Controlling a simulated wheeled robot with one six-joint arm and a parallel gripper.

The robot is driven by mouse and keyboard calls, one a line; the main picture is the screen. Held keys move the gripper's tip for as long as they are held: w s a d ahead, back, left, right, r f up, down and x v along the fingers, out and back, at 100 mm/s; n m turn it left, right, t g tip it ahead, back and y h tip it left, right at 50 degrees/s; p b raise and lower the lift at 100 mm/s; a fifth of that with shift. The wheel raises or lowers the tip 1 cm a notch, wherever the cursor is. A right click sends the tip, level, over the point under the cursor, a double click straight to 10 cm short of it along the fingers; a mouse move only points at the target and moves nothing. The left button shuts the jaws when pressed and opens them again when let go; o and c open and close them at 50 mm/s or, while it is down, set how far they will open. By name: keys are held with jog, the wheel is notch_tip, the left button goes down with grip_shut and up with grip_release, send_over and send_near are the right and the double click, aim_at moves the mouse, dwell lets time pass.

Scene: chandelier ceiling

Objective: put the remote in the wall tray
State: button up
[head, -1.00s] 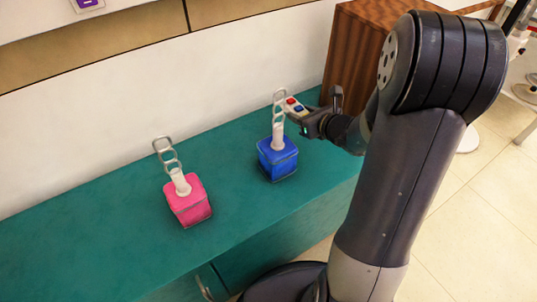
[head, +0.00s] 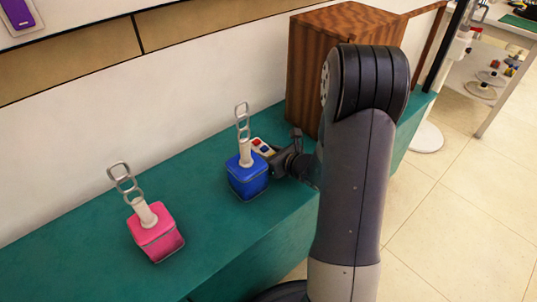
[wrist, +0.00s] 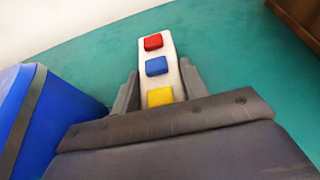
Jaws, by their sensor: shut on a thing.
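The remote is a white bar with red, blue and yellow buttons (wrist: 156,65). In the head view the remote (head: 263,148) shows just behind the blue box. My gripper (head: 284,152) is shut on the remote, which sticks out forward between the fingers in the wrist view. The remote appears to be held above the green top; the gap cannot be judged. I cannot make out a wall tray for certain; a purple item with a pale mark (head: 18,13) is on the wall at the upper left.
A blue box with a pale ringed handle (head: 248,178) stands close left of my gripper. A pink box of the same kind (head: 156,240) stands farther left. A brown wooden block (head: 345,45) stands behind my arm. The green top (head: 205,165) is clear between the boxes.

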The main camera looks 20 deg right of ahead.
jog(key=shift+f+b, duration=0.2)
jog(key=shift+b, duration=0.1)
jog(key=o, duration=1.1)
jog(key=shift+r, duration=0.1)
jog(key=shift+c, duration=0.2)
jog(key=shift+r, duration=0.1)
